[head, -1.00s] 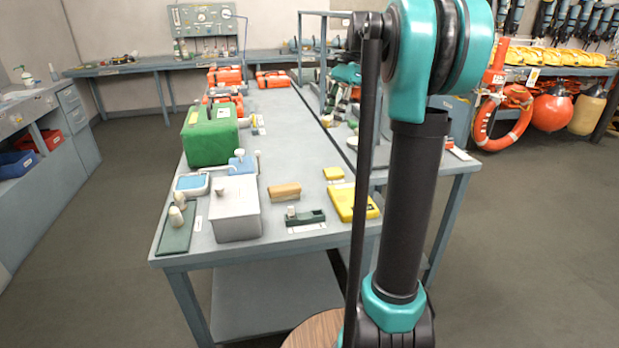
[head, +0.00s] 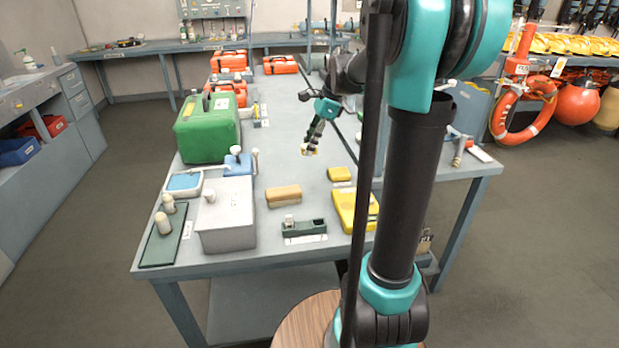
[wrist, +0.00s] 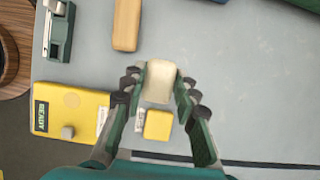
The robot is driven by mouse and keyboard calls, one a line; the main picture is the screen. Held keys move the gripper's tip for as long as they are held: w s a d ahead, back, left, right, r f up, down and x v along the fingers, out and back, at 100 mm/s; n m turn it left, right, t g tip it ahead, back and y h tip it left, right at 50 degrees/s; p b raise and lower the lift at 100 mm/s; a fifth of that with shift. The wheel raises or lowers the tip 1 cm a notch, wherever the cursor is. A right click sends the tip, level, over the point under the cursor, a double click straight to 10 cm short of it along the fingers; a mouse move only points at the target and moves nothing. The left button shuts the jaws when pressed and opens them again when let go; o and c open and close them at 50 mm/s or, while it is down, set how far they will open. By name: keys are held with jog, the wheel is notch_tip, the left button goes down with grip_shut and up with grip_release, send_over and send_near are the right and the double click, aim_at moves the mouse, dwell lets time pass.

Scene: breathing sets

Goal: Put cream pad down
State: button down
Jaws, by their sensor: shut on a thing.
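The cream pad (wrist: 159,82) is between the two fingers of my gripper (wrist: 160,85) in the wrist view, with the fingers shut on its sides. In the head view my gripper (head: 309,146) hangs over the middle of the grey table (head: 290,125), fingers pointing down. The pad shows there only as a small pale patch at the fingertips. Whether it touches the tabletop is hard to tell.
A small yellow box (wrist: 158,125) lies close to the pad in the wrist view. A larger yellow case (wrist: 65,108), a tan block (head: 284,196) and a green holder (head: 303,229) stand nearer the front. A green case (head: 207,130) is at left. Bare tabletop surrounds the gripper.

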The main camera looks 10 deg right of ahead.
aim_at(305, 186)
notch_tip(305, 186, down, 12)
jog(key=shift+r, duration=0.1)
dwell(0.4)
jog(key=c, duration=1.2)
grip_release()
jog(key=shift+o, duration=0.2)
jog(key=v, duration=1.2)
